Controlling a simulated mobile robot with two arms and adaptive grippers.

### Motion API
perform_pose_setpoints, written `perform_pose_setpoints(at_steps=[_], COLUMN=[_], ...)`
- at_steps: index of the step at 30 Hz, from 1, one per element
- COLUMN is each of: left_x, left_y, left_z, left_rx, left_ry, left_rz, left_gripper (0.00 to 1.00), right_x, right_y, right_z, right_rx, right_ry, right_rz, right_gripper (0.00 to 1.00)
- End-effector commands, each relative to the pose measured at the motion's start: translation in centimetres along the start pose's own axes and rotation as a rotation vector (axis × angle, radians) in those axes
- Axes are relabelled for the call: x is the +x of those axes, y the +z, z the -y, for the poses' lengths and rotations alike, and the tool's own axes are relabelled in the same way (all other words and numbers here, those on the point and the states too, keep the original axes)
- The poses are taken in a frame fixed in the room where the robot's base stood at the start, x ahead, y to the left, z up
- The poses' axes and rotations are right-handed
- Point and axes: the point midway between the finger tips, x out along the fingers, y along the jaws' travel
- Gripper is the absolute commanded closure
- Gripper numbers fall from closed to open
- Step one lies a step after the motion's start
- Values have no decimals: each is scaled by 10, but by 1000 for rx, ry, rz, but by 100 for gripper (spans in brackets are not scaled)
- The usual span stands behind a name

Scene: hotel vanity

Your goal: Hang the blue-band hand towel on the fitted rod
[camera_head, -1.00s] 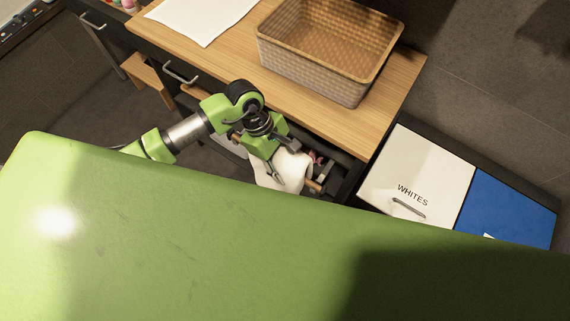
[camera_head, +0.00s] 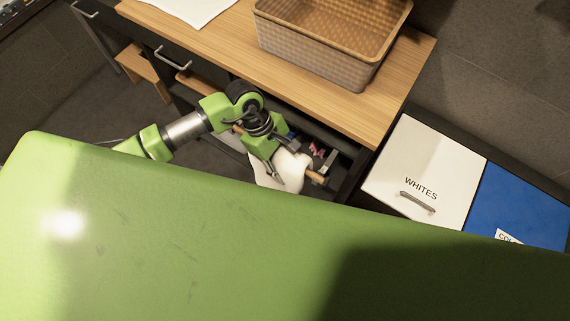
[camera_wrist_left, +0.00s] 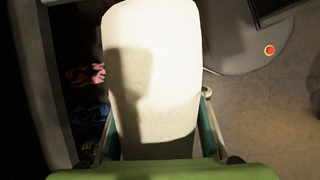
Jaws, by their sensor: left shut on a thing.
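A white cloth, apparently the hand towel (camera_head: 290,172), hangs from my left gripper (camera_head: 285,163) in the head view. No blue band shows on its visible part. In the left wrist view the towel (camera_wrist_left: 155,70) fills the middle between the two fingers (camera_wrist_left: 158,130), which are shut on it. A wooden rod (camera_head: 315,177) shows just right of the towel, at the front of the vanity; the arm and towel hide much of it. I cannot tell whether the towel touches the rod. My right gripper is out of view.
The wooden vanity top (camera_head: 215,57) holds a wicker basket (camera_head: 320,60) and a white sheet (camera_head: 190,8). Pink and dark items lie on the open shelf below. A white WHITES bin (camera_head: 420,170) and a blue bin (camera_head: 520,205) stand at right. My green body covers the foreground.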

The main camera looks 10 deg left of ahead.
Motion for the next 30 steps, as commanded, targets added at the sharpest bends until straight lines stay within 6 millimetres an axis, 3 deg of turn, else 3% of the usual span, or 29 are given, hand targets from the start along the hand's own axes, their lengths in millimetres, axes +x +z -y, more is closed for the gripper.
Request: perform_pose_setpoints(at_steps=[8,9,11,23,30], left_x=[0,0,0,-4,-45], left_y=[0,0,0,-1,-2], left_z=[0,0,0,0,-1], left_rx=[0,0,0,0,1], left_ry=[1,1,1,1,5], left_rz=[0,0,0,-1,-4], left_gripper=[86,53,41,41,41], right_x=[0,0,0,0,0], right_y=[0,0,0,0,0], right_z=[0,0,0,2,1], right_rx=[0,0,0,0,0], right_ry=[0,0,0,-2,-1], right_rz=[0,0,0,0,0], right_gripper=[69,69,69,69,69])
